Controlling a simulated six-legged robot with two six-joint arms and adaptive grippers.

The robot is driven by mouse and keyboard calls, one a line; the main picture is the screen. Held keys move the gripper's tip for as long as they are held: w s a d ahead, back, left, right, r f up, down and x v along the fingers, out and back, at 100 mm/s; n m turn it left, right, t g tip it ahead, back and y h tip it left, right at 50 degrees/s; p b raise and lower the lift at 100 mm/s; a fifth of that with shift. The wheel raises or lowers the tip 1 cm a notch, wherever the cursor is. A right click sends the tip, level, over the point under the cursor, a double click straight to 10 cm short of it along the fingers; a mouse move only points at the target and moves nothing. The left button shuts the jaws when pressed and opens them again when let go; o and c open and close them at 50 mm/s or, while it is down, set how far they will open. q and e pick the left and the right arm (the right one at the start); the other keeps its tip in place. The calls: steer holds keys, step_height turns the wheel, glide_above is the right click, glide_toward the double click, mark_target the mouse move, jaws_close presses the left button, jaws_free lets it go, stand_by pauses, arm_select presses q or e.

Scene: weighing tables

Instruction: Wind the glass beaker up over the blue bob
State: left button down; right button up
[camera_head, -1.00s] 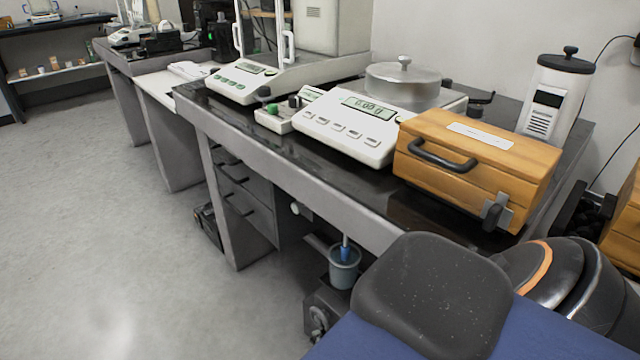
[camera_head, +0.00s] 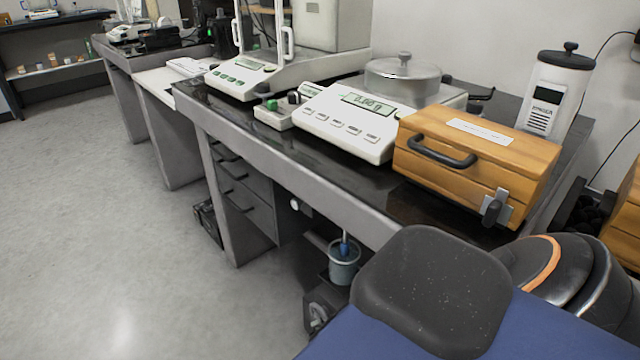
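The glass beaker (camera_head: 344,270) stands under the front edge of the weighing table, low in the middle of the camera_head view. The blue bob (camera_head: 345,248) hangs at its mouth on a thin rod, and its upper part shows above the rim. Whether its lower end is inside the beaker is hard to tell. A dark jack-like stand (camera_head: 322,312) with a round knob is below the beaker, partly hidden by my own body. Neither gripper is in view.
The weighing table (camera_head: 290,170) carries a balance (camera_head: 345,125) with a lidded metal pan, a wooden case (camera_head: 475,165) and a white cylinder (camera_head: 553,100). Drawers (camera_head: 232,185) are under the table. The floor (camera_head: 100,220) at left is clear.

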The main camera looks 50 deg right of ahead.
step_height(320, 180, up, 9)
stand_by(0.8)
